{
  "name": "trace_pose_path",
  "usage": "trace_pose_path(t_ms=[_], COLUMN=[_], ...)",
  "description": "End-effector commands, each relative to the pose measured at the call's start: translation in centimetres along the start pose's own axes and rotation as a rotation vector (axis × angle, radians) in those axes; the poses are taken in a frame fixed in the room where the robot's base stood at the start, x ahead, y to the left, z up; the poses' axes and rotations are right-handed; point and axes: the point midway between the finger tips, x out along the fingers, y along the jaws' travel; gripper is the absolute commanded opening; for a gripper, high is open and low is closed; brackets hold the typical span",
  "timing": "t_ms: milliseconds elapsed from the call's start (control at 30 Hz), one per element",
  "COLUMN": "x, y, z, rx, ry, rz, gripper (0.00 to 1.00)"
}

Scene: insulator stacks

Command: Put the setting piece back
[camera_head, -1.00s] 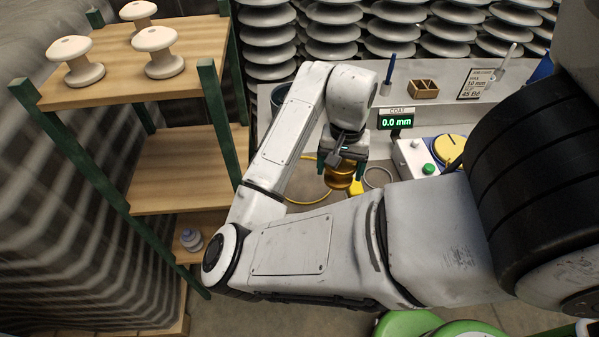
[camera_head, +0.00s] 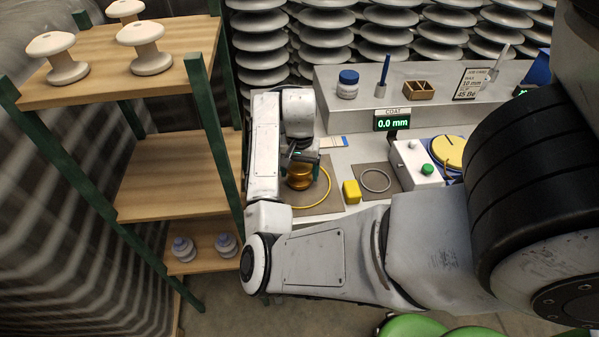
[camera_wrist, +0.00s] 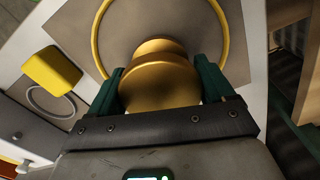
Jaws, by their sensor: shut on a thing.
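The setting piece, a golden spool-shaped body (camera_head: 299,181), is at the left end of the white bench, over a brown mat (camera_head: 322,207) marked with a yellow ring (camera_head: 328,190). My gripper (camera_head: 301,164) is shut on it from above. In the wrist view the golden piece (camera_wrist: 158,78) stands between my dark green fingers (camera_wrist: 160,90), with the yellow ring (camera_wrist: 226,35) around it on the mat. I cannot tell whether its base touches the mat.
A yellow block (camera_head: 351,191) and a second mat with a grey ring (camera_head: 376,181) lie to the right. Further right are a control box (camera_head: 415,165) and a display reading 0.0 mm (camera_head: 393,123). A wooden shelf (camera_head: 165,175) holding white insulators stands close on the left.

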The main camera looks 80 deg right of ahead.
Motion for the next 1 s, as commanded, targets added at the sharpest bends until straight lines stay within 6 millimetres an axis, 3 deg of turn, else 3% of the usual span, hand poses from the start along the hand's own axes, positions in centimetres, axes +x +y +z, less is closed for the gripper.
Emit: trace_pose_path(t_ms=[133, 500, 533, 700, 1000], x=[1.1, 1.5, 1.5, 1.5, 1.1], y=[-0.1, -0.1, -0.1, -0.1, -0.1], z=[0.0, 0.0, 0.0, 0.0, 0.0], rx=[-0.002, -0.001, -0.001, -0.001, -0.001], ry=[0.001, 0.002, 0.002, 0.002, 0.002], rz=[-0.001, -0.001, -0.001, -0.001, -0.002], gripper=[0.30, 0.30, 0.83, 1.00, 1.00])
